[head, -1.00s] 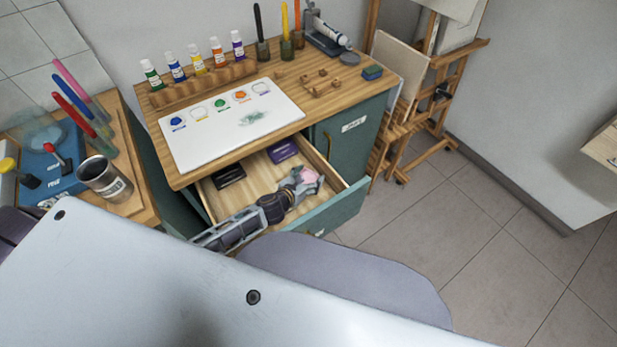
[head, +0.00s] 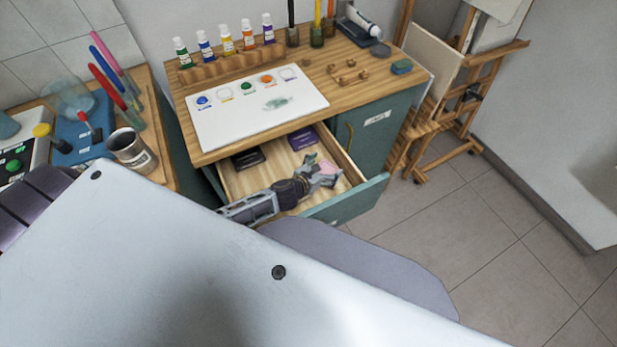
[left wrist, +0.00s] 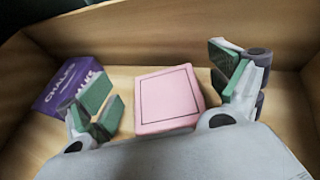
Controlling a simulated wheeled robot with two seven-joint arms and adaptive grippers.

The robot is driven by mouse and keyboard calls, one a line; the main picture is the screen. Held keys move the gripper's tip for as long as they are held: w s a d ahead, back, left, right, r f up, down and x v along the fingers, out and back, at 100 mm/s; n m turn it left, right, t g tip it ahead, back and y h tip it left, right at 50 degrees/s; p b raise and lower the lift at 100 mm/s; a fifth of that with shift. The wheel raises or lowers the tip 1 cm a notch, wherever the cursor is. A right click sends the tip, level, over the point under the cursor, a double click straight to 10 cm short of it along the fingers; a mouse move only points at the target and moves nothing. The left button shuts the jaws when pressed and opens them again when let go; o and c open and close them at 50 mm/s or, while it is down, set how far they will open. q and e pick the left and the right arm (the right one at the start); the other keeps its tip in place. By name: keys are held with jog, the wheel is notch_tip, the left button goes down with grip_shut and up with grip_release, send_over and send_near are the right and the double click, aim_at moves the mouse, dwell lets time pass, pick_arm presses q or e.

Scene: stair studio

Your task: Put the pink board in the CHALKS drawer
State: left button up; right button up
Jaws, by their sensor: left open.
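The pink board (left wrist: 168,100) is a small flat block with a dark outlined square. In the left wrist view it lies on the floor of the open drawer (head: 262,182), between my left gripper's spread fingers, with a gap on both sides. My left gripper (left wrist: 165,88) has green pads and is open. In the head view the left gripper (head: 318,170) is low inside the drawer, partly covering the pink board (head: 328,168). A purple box reading CHALKS (left wrist: 70,85) lies left of the board; it also shows in the head view (head: 303,138). My right gripper is not in view.
A dark box (head: 248,158) lies in the drawer's back left. The desktop (head: 335,105) above holds a white palette sheet (head: 225,122), paint bottles and pen cups. An easel (head: 440,95) stands right; floor is clear there.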

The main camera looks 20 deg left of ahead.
pick_arm(q)
jog(key=shift+v, duration=0.8)
jog(key=shift+p+v, duration=0.3)
jog(key=shift+v, duration=2.1)
jog(key=shift+s+a+r, duration=0.2)
jog(key=shift+s+r, duration=0.05)
jog(key=shift+s, duration=0.3)
jog(key=shift+s+a+r, duration=0.15)
jog(key=shift+s+r, duration=0.05)
jog(key=shift+s, duration=0.4)
jog(key=shift+s+a+r, duration=0.15)
jog(key=shift+s+r, duration=0.1)
jog(key=shift+s, duration=0.2)
jog(key=shift+s+r, duration=0.15)
jog(key=shift+s, duration=0.15)
jog(key=shift+s+a, duration=0.1)
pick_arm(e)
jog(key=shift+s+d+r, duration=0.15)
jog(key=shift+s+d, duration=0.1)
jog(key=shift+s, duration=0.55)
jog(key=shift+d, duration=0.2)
